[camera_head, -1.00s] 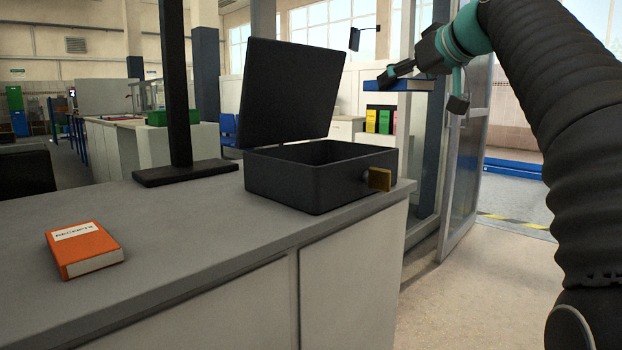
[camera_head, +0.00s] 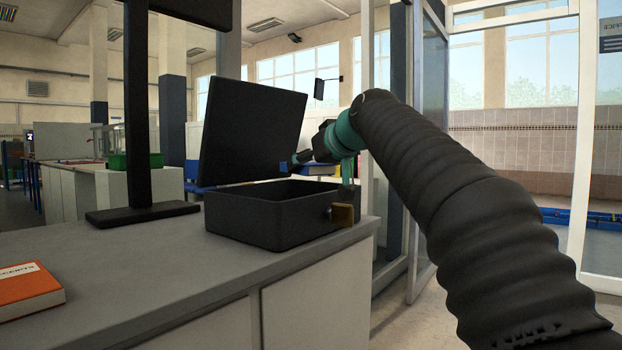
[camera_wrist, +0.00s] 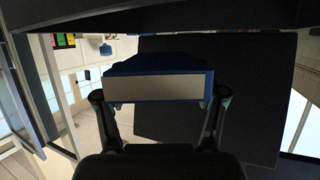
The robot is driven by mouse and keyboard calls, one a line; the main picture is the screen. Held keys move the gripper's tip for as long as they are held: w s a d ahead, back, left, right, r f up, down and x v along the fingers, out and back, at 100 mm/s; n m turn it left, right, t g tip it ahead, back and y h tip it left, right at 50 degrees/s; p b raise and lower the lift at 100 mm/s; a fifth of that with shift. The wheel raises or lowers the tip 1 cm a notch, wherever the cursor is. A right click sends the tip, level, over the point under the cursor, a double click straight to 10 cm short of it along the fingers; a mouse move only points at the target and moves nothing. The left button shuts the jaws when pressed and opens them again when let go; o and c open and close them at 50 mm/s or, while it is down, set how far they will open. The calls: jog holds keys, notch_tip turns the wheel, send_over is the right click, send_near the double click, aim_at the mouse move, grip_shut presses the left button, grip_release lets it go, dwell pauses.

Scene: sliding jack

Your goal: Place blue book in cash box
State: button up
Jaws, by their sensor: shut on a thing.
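The black cash box (camera_head: 262,222) stands on the grey counter with its lid (camera_head: 250,130) raised and tilted back. My gripper (camera_head: 298,158) is at the right of the lid, above the box's back right part. In the wrist view my gripper (camera_wrist: 158,108) is shut on the blue book (camera_wrist: 125,66), with one finger at each side of it. The book's pale page edge faces the wrist camera, and the dark lid lies behind it. In the head view only a small blue corner of the book (camera_head: 283,166) shows. The box's inside is mostly hidden by its front wall.
An orange receipts book (camera_head: 25,288) lies on the counter (camera_head: 190,275) at the left. A black stand (camera_head: 143,213) is left of the box. A brass-coloured lock piece (camera_head: 342,214) sticks out from the box's right side. A glass door frame is behind my arm.

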jog(key=shift+f, duration=0.85)
jog(key=shift+f+b, duration=0.35)
jog(key=shift+b, duration=0.1)
jog(key=shift+f, duration=0.3)
jog(key=o, duration=1.2)
